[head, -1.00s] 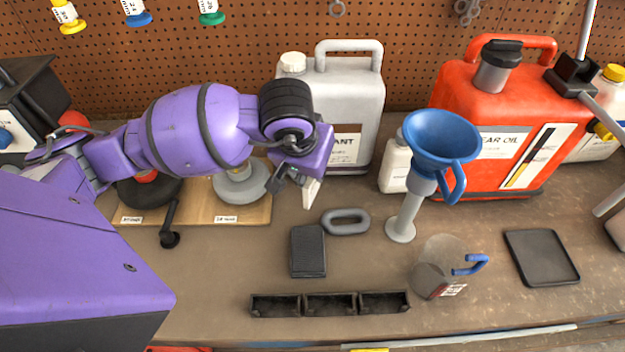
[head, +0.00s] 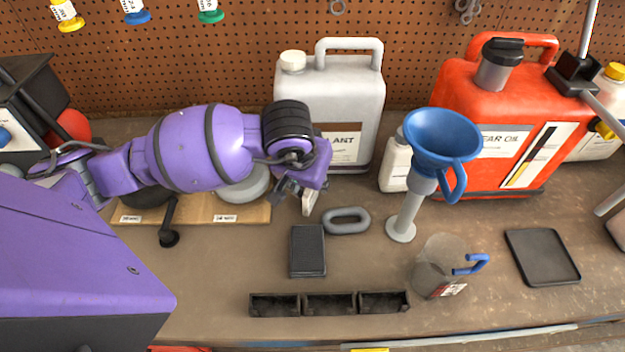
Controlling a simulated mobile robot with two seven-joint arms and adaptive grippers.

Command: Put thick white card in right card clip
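My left gripper (head: 297,196) is in the air in front of the silver-grey jug, pointing down toward the bench. A small pale, flat piece shows at its fingertips. It may be the thick white card, but at this size I cannot tell it from a lit finger, nor whether the fingers are closed. No other loose white card is visible. I cannot make out a card clip for certain. A wooden board (head: 262,213) with small white labels lies partly behind my arm. My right gripper is not in view.
Near the gripper are a grey oval ring (head: 346,221), a dark rectangular block (head: 308,250) and a black three-part tray (head: 330,311). A blue funnel (head: 440,135), a clear jug (head: 436,262) and a flat black tray (head: 541,257) stand to the right. Large jugs (head: 352,85) line the back.

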